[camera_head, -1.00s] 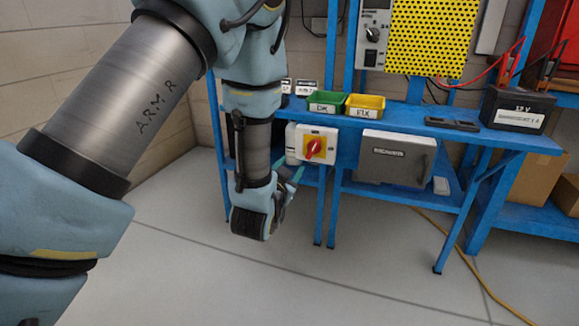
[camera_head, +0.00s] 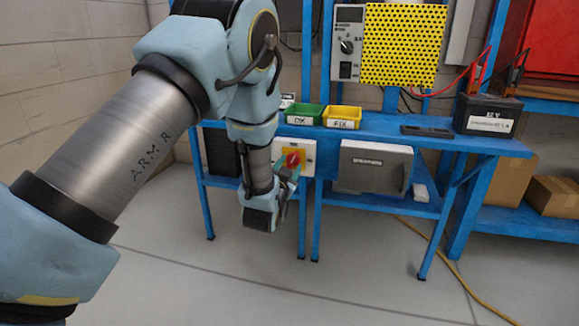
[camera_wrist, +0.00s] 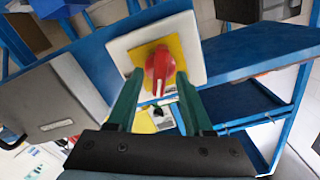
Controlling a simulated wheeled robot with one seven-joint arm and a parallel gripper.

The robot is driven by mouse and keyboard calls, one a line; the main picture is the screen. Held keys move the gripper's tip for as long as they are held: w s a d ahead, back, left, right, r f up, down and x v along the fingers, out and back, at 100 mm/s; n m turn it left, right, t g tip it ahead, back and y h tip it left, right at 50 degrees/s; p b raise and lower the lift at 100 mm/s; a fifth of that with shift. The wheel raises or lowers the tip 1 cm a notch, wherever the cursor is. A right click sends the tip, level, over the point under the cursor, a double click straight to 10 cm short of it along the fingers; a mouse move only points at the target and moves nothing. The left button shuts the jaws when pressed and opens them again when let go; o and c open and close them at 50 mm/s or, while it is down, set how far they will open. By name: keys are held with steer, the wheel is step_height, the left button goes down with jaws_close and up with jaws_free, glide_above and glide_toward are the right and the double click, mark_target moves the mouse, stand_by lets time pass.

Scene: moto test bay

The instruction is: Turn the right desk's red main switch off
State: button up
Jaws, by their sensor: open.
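The red main switch (camera_head: 292,158) is a red knob on a yellow plate on a white box, mounted on the front of the blue desk (camera_head: 375,130). In the wrist view the red knob (camera_wrist: 160,66) appears between the tips of my two green fingers, its handle pointing down in the picture. My gripper (camera_head: 288,178) is open, just below and in front of the switch in the head view; its fingers also show in the wrist view (camera_wrist: 160,82). I cannot tell whether the fingertips touch the knob. My gripper partly covers the switch box in the head view.
Green (camera_head: 304,115) and yellow (camera_head: 343,117) bins stand on the desk above the switch. A grey case (camera_head: 373,168) sits on the shelf to the right. A black battery (camera_head: 487,115) stands at the desk's right end. The floor in front is clear except for a yellow cable (camera_head: 455,268).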

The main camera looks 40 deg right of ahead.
jaws_close()
stand_by(0.5)
